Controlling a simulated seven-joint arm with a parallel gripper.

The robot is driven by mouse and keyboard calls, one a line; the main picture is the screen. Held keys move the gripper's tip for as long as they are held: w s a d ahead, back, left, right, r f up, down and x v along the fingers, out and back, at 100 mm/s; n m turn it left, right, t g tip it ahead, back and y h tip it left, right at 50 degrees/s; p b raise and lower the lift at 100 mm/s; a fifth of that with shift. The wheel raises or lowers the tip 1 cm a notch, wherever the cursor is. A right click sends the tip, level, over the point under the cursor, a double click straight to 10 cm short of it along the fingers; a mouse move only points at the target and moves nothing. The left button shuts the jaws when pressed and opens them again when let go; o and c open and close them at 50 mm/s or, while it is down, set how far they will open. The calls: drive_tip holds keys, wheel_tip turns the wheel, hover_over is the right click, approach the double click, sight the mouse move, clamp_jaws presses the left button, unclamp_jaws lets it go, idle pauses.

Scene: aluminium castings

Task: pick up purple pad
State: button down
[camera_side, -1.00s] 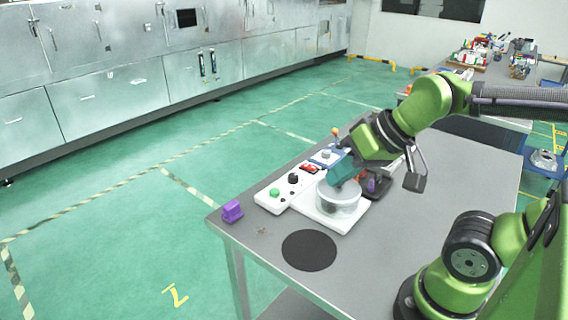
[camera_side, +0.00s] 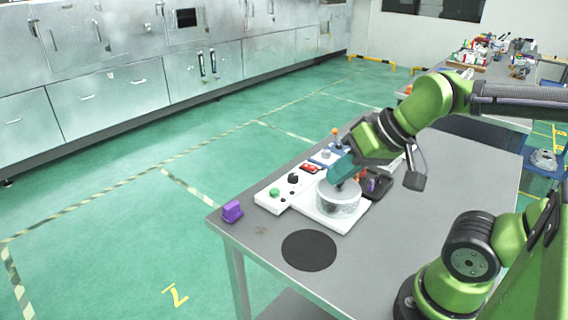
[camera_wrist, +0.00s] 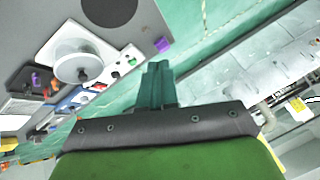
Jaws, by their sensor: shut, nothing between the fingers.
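The purple pad (camera_side: 232,211) is a small purple block at the near left corner of the grey table. In the wrist view the purple pad (camera_wrist: 162,44) shows beyond and just right of my fingertips, by the table edge. My gripper (camera_side: 335,182) has teal fingers and is shut and empty. In the side view it appears over the round grey-white pot, well to the right of the pad and apart from it. In the wrist view my gripper (camera_wrist: 158,64) points up the picture with its fingers together.
The round pot (camera_side: 339,199) sits on a white base (camera_side: 316,217), beside a white control box (camera_side: 281,195) with knobs. A black disc (camera_side: 309,250) lies flat at the table front. A dark tray (camera_side: 381,187) with small items stands behind the pot. The table (camera_side: 430,200) is clear on the right.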

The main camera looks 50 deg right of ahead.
drive_tip(key=c, duration=1.8)
unclamp_jaws()
drive_tip(key=shift+c, duration=0.2)
drive_tip(key=o, duration=1.5)
drive_tip(key=n+g+h, duration=0.2)
drive_tip(key=n+g, duration=0.2)
drive_tip(key=g, duration=0.3)
hover_over(231, 204)
drive_tip(key=shift+f, duration=3.65)
drive_tip(key=f, duration=1.1)
drive_tip(key=shift+a, duration=0.25)
drive_tip(key=shift+d+f, duration=0.15)
drive_tip(key=shift+f, duration=1.2)
drive_tip(key=shift+d+f, duration=0.1)
drive_tip(key=shift+f, duration=1.25)
